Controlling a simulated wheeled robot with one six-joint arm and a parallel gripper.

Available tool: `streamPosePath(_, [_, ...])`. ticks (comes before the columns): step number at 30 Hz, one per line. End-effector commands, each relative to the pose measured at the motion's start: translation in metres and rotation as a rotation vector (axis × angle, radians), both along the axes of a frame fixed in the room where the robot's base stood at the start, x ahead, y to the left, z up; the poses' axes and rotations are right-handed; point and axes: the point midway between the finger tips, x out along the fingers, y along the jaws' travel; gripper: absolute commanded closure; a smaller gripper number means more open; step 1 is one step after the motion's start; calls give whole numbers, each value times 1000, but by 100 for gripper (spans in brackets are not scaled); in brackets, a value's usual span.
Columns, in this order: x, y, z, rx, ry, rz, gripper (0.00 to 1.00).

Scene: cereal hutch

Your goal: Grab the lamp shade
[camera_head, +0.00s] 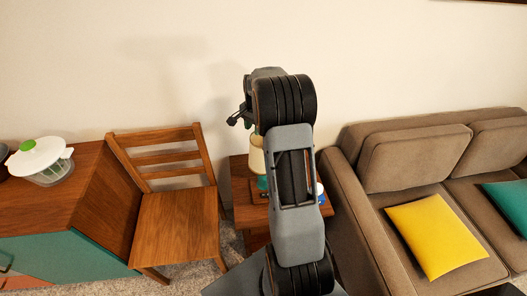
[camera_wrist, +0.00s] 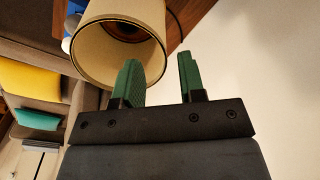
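The lamp shade (camera_head: 257,157) is cream and sits on the lamp on the small wooden side table, partly hidden behind my arm. In the wrist view the shade (camera_wrist: 92,47) is at upper left, its dark-rimmed round opening facing the camera. My gripper (camera_wrist: 160,75) is open, with two green fingers apart and nothing between them. The left finger overlaps the right part of the shade's rim in the picture; I cannot tell whether it touches. The right finger is clear of the shade. In the head view my gripper (camera_head: 238,117) is above and left of the lamp.
The side table (camera_head: 238,180) stands between a wooden chair (camera_head: 178,215) and a brown sofa (camera_head: 365,215) with a yellow cushion (camera_head: 435,236). A blue-and-white object (camera_head: 320,190) sits by the lamp. The pale wall (camera_head: 120,60) is close behind.

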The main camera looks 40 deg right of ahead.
Motion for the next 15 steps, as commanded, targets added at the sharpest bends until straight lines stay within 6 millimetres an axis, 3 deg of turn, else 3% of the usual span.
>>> streamPosePath(11, [2, 1, -27, 1, 1, 1, 63])
streamPosePath(15, [5, 1, -47, 1, 3, 1, 63])
